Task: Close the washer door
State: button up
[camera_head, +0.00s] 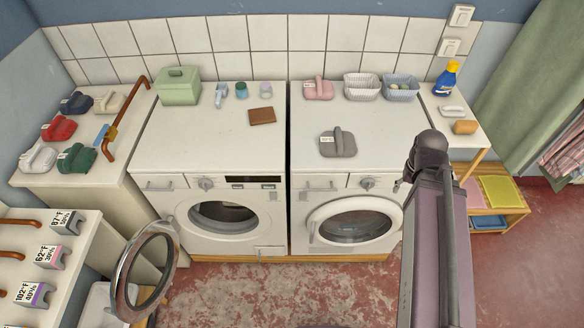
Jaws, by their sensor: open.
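The left white washer (160,195) has its round drum opening (222,216) uncovered, with a dark drum inside. Its round door (120,285), with a shiny ring rim, stands wide open, swung out to the left and toward me. The right white machine (300,180) has its round glass door (355,222) shut. My arm (425,255) rises at the right, in front of the right machine's right side. I cannot make out my gripper's fingers in this view. Nothing of mine is near the open door.
A side counter (30,180) with colored iron-shaped items and a shelf of labeled tags (50,255) stand at the left, close to the open door. A green box (178,86), baskets (362,86) and a grey iron-shaped item (338,143) lie on the machine tops. The floor in front (270,295) is clear.

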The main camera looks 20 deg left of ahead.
aim_at(122, 308)
jog(key=u, duration=1.35)
